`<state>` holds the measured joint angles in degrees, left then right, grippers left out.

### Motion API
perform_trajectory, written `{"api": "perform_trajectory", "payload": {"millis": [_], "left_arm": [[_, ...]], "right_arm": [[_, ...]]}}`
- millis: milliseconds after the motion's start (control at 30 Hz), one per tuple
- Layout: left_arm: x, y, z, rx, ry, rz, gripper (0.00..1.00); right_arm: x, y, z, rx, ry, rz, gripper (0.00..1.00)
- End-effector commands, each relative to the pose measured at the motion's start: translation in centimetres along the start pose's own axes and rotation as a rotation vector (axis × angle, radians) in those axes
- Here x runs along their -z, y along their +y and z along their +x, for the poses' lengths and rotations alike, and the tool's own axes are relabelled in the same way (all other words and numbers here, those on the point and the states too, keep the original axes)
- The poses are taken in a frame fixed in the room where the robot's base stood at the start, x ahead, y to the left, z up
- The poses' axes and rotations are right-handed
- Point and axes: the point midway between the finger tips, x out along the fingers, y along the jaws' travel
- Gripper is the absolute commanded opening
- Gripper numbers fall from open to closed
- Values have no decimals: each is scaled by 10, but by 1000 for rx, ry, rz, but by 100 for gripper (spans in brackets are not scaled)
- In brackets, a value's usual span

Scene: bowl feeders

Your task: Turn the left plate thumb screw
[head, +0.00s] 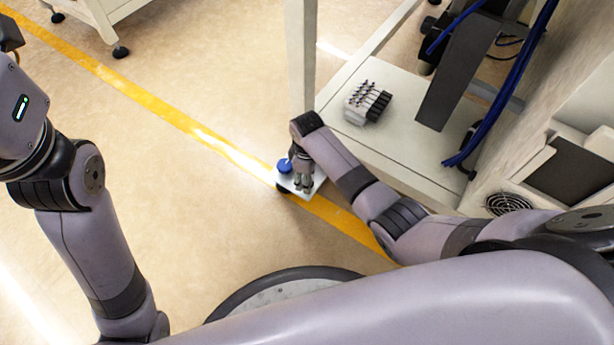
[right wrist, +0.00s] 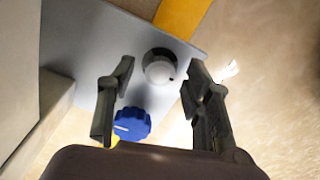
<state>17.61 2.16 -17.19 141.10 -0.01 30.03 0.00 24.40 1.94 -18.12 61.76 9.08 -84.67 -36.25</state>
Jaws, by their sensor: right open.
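A small pale plate (head: 318,178) sticks out by the machine's corner post in the head view, with a blue knob (head: 284,166) at its left. In the right wrist view the plate (right wrist: 85,45) carries a light grey round knob (right wrist: 158,66) and the ribbed blue knob (right wrist: 131,124) with a white line. Which one is the left plate thumb screw I cannot tell. My right gripper (right wrist: 160,82) is open over the plate. The grey knob appears between its fingertips, with gaps on both sides; the blue knob is nearer the palm. My left gripper is not seen; only its arm shows.
A pale machine table (head: 400,135) with a block of several valves (head: 367,103) stands right of the plate. A corner post (head: 301,55) rises just behind the gripper. Blue hoses (head: 508,85) hang at the right.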

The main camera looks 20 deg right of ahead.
Motion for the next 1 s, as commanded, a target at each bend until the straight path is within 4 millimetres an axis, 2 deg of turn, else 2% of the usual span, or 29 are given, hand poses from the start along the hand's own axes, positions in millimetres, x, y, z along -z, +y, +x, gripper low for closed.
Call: {"api": "perform_trajectory", "payload": {"millis": [67,700,1000], "left_arm": [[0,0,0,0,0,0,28],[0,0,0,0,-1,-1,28],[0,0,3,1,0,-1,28]], "right_arm": [[0,0,0,0,0,0,44],[0,0,0,1,0,0,2],[0,-1,-2,2,0,-21,0]]}}
